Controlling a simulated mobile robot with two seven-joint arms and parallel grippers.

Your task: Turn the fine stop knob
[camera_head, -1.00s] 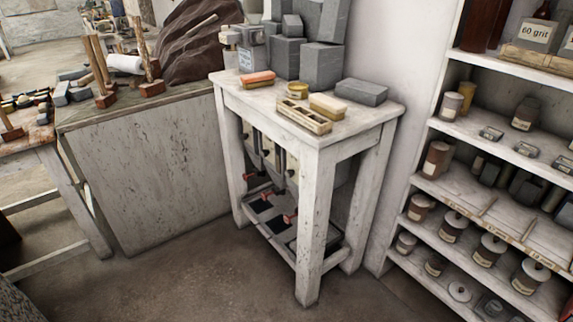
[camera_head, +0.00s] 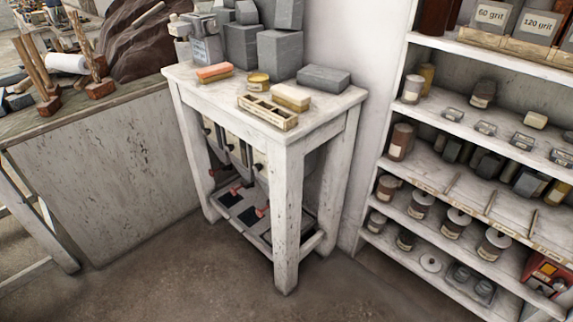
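I cannot make out a knob marked as the fine stop knob. Under the top of the white table (camera_head: 285,147) hangs a row of dark upright fittings (camera_head: 230,148) with small dark round ends. Below them, red-ended parts (camera_head: 262,212) sit over the lower shelf with dark pads. The table's front leg and top edge hide part of this row. Neither of my grippers is in view.
On the table top are a wooden divided tray (camera_head: 267,112), a yellow tin (camera_head: 258,80), sponge-like blocks and grey stone blocks (camera_head: 279,54). A shelf unit with jars (camera_head: 458,223) stands right. The floor (camera_head: 180,275) in front is clear.

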